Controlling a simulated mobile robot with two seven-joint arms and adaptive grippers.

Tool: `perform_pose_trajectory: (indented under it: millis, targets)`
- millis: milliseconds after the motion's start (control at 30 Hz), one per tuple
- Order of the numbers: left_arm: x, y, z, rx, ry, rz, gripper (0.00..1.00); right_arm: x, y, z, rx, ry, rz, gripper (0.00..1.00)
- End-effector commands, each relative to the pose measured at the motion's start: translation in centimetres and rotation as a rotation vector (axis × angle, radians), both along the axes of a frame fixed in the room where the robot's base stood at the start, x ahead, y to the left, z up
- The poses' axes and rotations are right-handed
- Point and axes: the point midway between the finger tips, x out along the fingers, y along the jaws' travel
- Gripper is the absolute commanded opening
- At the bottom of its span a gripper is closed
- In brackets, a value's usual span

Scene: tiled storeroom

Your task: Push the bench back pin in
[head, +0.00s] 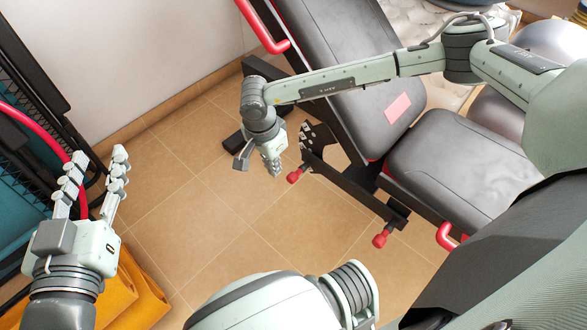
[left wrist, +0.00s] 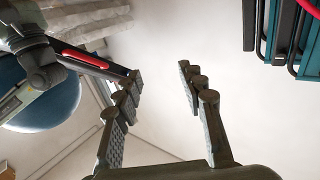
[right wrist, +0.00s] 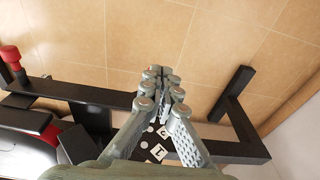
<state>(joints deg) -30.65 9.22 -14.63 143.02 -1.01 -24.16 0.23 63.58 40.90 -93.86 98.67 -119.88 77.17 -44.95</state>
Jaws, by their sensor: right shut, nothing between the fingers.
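The bench (head: 345,115) has dark grey pads on a black frame and stands right of centre in the head view. A red-knobbed pin (head: 294,176) sticks out of the frame below the backrest, and a second red knob (head: 380,240) is lower, by the seat. In the right wrist view a red knob (right wrist: 10,54) shows at the left edge. My right gripper (head: 274,170) is shut and empty, pointing down just left of the upper knob, apart from it. It also shows shut in the right wrist view (right wrist: 162,74). My left gripper (head: 96,160) is open and empty, far left of the bench.
A black rack (head: 25,95) with a red bar stands at the left. A yellow-orange object (head: 140,295) lies on the floor near my left gripper. Bare tiled floor (head: 200,205) lies between my left gripper and the bench. A wall (head: 130,50) is behind.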

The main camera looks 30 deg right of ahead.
Motion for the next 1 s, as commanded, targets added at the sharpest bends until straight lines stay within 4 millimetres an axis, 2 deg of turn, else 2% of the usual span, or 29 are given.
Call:
perform_pose_trajectory:
  millis: [33, 100, 200, 367, 700, 833, 1000]
  targets:
    - [-0.1, -0.2, 0.4, -0.011, -0.022, -0.004, 0.40, 0.5, -2.0, 0.3, -0.077, -0.021, 0.006, 0.00]
    - [-0.1, -0.4, 1.0, -0.021, -0.043, -0.008, 0.40, 1.0, -4.0, 0.8, -0.156, -0.041, 0.010, 0.00]
    - [-0.2, -0.6, 1.6, -0.030, -0.064, -0.013, 0.40, 1.3, -5.3, 0.9, -0.205, -0.053, 0.011, 0.00]
    - [-0.4, -1.1, 2.7, -0.056, -0.116, -0.022, 0.40, 1.5, -6.0, -1.0, -0.209, -0.052, 0.010, 0.00]
    - [-1.7, -2.4, 7.2, -0.160, -0.317, -0.056, 0.40, 2.2, -7.7, -6.6, -0.204, -0.052, 0.012, 0.00]
    - [-2.0, -2.5, 8.2, -0.182, -0.364, -0.060, 0.40, 2.3, -8.1, -7.8, -0.203, -0.052, 0.011, 0.00]
    - [-2.2, -2.5, 8.7, -0.193, -0.385, -0.063, 0.40, 2.4, -8.3, -8.2, -0.202, -0.053, 0.012, 0.00]
